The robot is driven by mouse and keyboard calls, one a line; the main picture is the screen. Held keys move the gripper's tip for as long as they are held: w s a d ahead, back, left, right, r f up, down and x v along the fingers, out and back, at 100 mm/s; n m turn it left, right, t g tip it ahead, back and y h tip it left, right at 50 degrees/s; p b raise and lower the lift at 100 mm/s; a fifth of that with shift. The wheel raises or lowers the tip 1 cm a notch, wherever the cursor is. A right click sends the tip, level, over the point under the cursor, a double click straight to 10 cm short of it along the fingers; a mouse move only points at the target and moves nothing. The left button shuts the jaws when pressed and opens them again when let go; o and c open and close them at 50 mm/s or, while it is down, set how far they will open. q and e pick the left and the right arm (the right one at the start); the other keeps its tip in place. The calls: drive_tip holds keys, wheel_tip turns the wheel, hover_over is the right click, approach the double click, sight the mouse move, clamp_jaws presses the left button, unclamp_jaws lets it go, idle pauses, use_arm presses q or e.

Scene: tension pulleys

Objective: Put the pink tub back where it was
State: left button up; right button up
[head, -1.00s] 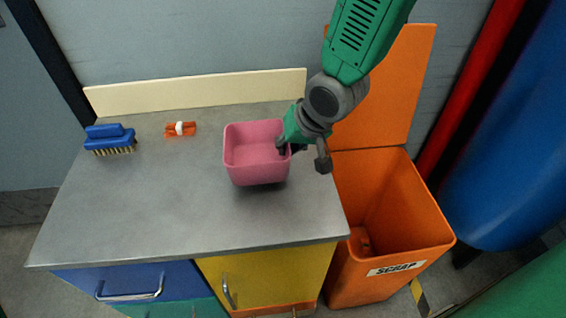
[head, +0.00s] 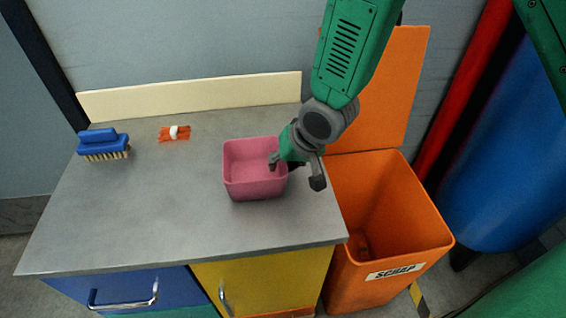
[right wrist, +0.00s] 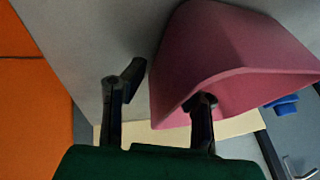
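The pink tub (head: 255,187) is upright and empty-looking on the front right part of the grey worktop (head: 150,215). My right gripper (head: 296,170) is open over the tub's right wall. One finger is inside the tub and the other is outside, to the right. In the right wrist view, the tub's wall (right wrist: 235,50) runs between the two spread fingers (right wrist: 165,90), with a gap beside the outer finger. My left gripper is not in view.
An orange scrap bin (head: 385,220) stands open on the right.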

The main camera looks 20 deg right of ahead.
drive_tip(key=shift+r, duration=0.15)
drive_tip(key=p+v, duration=0.3)
drive_tip(key=v, duration=0.9)
drive_tip(key=shift+s, duration=0.1)
